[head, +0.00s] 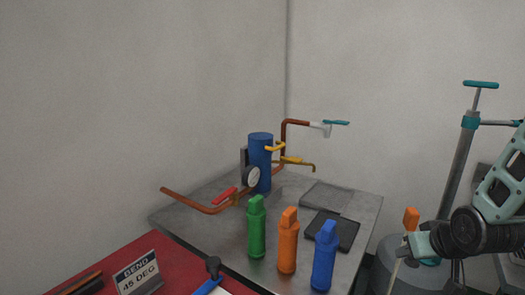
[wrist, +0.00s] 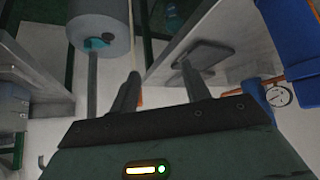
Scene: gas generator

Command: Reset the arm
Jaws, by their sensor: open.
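My gripper (head: 408,247) is at the right of the head view, at the end of my teal and dark arm. It is beyond the right edge of the metal table. In the wrist view, my gripper (wrist: 160,86) has its two dark fingers spread apart with nothing held between them. A thin tan rod shows in the background close to the left finger; I cannot tell how far off it is. In the head view, an orange piece (head: 411,218) shows just above my gripper, and I cannot tell whether they touch.
The metal table (head: 190,217) bears a green bottle (head: 256,228), an orange bottle (head: 288,243), a blue bottle (head: 324,258), a blue cylinder (head: 260,165) with copper pipes, and dark plates (head: 332,230). A grey tank (head: 385,272) and a teal-handled pump (head: 455,160) stand at right.

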